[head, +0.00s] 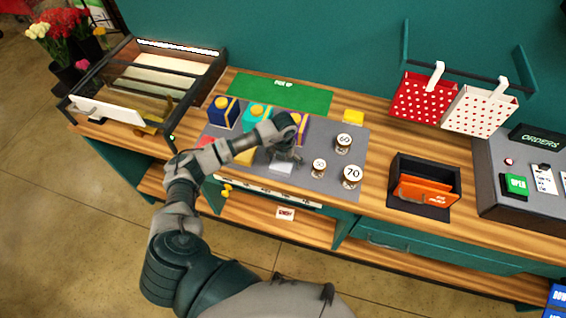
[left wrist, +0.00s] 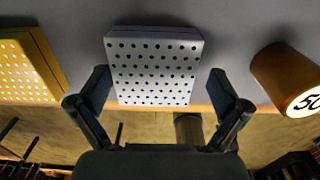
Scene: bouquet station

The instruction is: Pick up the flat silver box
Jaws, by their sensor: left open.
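The flat silver box (left wrist: 153,68) has a pale top with black dots in the left wrist view. It lies on the grey mat (head: 334,183), and in the head view the box (head: 281,168) shows near the mat's front edge, partly covered by my gripper. My left gripper (head: 287,155) is open above it. In the left wrist view the fingers of this gripper (left wrist: 158,88) stand on either side of the box, with a gap on each side. My right gripper is not in view.
A yellow dotted box (left wrist: 28,65) stands left of the silver box, and a jar marked 50 (head: 319,168) stands to its right. Jars marked 60 (head: 344,143) and 70 (head: 351,176) are near. Blue (head: 222,113) and teal (head: 258,117) boxes stand behind.

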